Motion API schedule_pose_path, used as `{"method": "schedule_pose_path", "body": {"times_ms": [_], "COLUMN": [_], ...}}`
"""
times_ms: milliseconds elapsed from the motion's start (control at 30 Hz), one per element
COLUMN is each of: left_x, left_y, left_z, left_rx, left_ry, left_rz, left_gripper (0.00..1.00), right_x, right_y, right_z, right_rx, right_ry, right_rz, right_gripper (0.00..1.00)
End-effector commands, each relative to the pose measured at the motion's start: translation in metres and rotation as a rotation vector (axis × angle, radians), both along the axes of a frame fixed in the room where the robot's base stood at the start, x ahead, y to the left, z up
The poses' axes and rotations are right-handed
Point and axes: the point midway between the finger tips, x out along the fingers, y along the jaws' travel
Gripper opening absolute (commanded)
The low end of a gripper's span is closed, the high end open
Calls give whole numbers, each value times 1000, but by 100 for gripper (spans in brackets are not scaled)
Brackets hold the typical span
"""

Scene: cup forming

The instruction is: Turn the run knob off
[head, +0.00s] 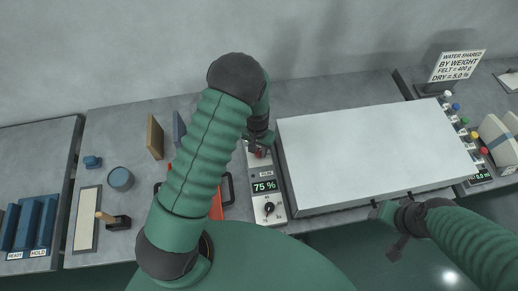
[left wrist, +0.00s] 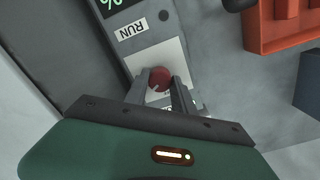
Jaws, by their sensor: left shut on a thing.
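The red run knob (left wrist: 160,78) sits on a pale plate of the control panel, beside the RUN label (left wrist: 131,30) in the left wrist view. My left gripper (left wrist: 161,84) has its two fingers on either side of the knob and is shut on it. In the head view, the left gripper (head: 259,146) is at the far end of the panel (head: 278,218), and only a little red of the knob shows. The panel's display (head: 264,186) reads 75 %. My right gripper (head: 393,228) hangs in front of the bench, away from the panel; its jaws are unclear.
A large flat pale plate (head: 370,150) lies right of the panel. A dial (head: 269,208) is at the panel's near end. An orange-red tray (head: 216,207) is left of it, partly behind my left arm. A blue cup (head: 120,179) and blue racks (head: 35,223) stand further left.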

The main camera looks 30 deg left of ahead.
Motion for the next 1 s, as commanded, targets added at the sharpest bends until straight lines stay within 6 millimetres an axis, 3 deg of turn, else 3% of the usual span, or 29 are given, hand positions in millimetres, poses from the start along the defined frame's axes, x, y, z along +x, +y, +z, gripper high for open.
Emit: {"method": "schedule_pose_path", "body": {"times_ms": [1000], "left_x": [2], "left_y": [0], "left_z": [2], "left_rx": [1], "left_ry": [-5], "left_rz": [915], "left_gripper": [0], "right_x": [0], "right_y": [0], "right_z": [11], "right_rx": [0], "right_ry": [0], "right_rz": [0], "right_gripper": [52]}}
